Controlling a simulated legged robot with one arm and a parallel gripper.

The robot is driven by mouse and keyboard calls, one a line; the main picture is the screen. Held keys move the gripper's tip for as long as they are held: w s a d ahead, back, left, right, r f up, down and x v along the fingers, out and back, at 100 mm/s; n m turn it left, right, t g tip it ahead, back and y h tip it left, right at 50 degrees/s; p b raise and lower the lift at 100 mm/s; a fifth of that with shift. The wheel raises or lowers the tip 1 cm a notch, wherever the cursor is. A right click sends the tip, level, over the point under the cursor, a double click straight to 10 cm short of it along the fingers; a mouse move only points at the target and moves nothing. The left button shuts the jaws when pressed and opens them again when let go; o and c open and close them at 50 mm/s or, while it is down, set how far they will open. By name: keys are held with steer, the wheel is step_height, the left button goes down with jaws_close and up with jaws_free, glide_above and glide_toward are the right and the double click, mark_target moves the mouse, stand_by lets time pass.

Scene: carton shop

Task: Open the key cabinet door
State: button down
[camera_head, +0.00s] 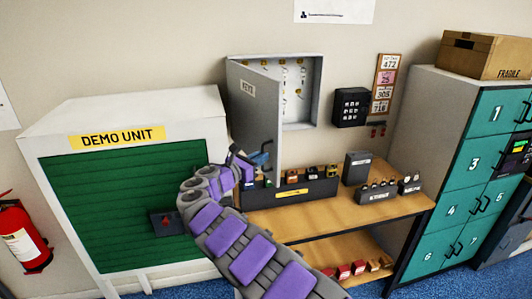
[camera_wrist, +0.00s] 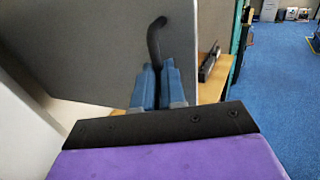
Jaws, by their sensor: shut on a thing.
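The grey key cabinet (camera_head: 321,90) is on the wall above the wooden bench. Its door (camera_head: 253,118), labelled KEYS, is hinged on the left and stands swung well out, with keys on hooks showing inside. My gripper (camera_head: 262,158) is at the lower free edge of the door. In the wrist view, the blue fingers of my gripper (camera_wrist: 156,82) are shut on the black curved door handle (camera_wrist: 156,42), and the grey door panel (camera_wrist: 100,50) fills the upper left. The handle's lower end is hidden between the fingers.
The green-shuttered DEMO UNIT (camera_head: 125,205) stands close on the left. The bench (camera_head: 385,212) below carries a long black tray (camera_head: 325,188) of small items. Teal lockers (camera_head: 475,160) stand on the right. A fire extinguisher (camera_head: 22,240) is at far left.

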steer(key=shift+a+r, duration=0.15)
steer(key=shift+a, duration=0.15)
steer(key=c, duration=1.7)
jaws_free()
steer(key=o, duration=0.5)
steer(key=shift+w+a+f, duration=0.15)
steer(key=shift+f, duration=0.05)
steer(key=shift+s, duration=0.2)
steer(key=p+v, duration=0.1)
steer(key=v, duration=1.6)
